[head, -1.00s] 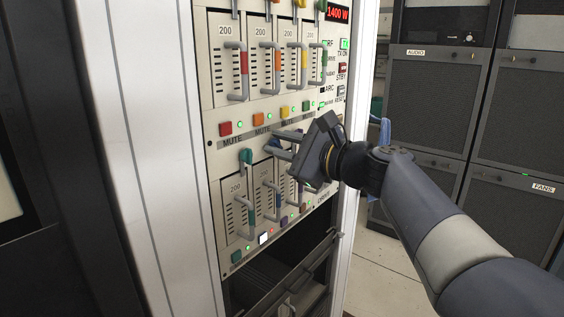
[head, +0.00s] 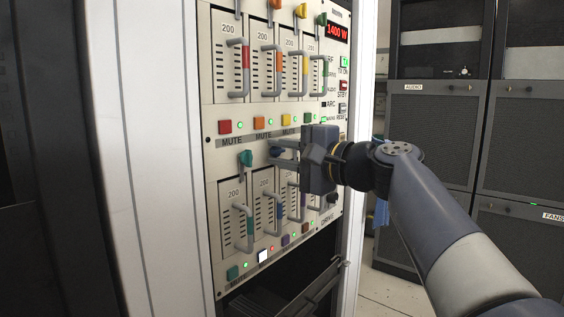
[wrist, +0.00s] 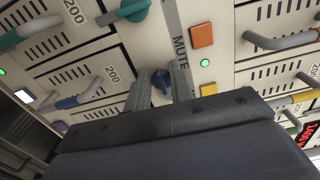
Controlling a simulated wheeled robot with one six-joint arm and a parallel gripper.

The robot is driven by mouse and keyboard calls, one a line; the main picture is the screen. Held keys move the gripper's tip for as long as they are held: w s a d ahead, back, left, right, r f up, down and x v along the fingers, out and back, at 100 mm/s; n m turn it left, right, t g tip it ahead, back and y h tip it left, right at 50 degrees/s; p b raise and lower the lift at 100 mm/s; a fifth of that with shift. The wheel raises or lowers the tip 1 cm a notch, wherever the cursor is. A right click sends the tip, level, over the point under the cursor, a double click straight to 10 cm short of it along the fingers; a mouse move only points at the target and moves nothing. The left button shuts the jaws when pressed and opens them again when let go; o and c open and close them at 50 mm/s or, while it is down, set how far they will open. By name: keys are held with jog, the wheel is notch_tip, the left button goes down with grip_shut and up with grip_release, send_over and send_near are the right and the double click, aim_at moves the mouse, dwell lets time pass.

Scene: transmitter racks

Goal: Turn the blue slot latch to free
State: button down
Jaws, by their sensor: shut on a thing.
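The blue latch (head: 276,151) sits on the rack face above the lower row's second module, which has a blue-marked handle (head: 270,205). In the wrist view the blue latch (wrist: 161,82) is between the two fingers. My gripper (head: 276,151) is shut on this latch, with the fingers reaching in from the right. The wrist view also shows my gripper (wrist: 161,84), its fingers on both sides of the latch. The fingers hide part of the latch, and its exact angle is hard to tell.
The teal latch (head: 245,158) is close on the left. Handles of the upper modules (head: 243,68) stick out above. A row of mute buttons, including an orange one (head: 260,122), is just above my fingers. An open dark bay (head: 290,285) lies below.

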dwell(0.4)
jog(key=c, duration=1.3)
grip_release()
jog(key=shift+o, duration=0.2)
jog(key=v, duration=1)
jog(key=shift+s+d, duration=0.25)
jog(key=shift+d, duration=0.1)
jog(key=shift+a, duration=0.1)
jog(key=x, duration=1)
jog(key=shift+w+a, duration=0.25)
jog(key=shift+w, duration=0.05)
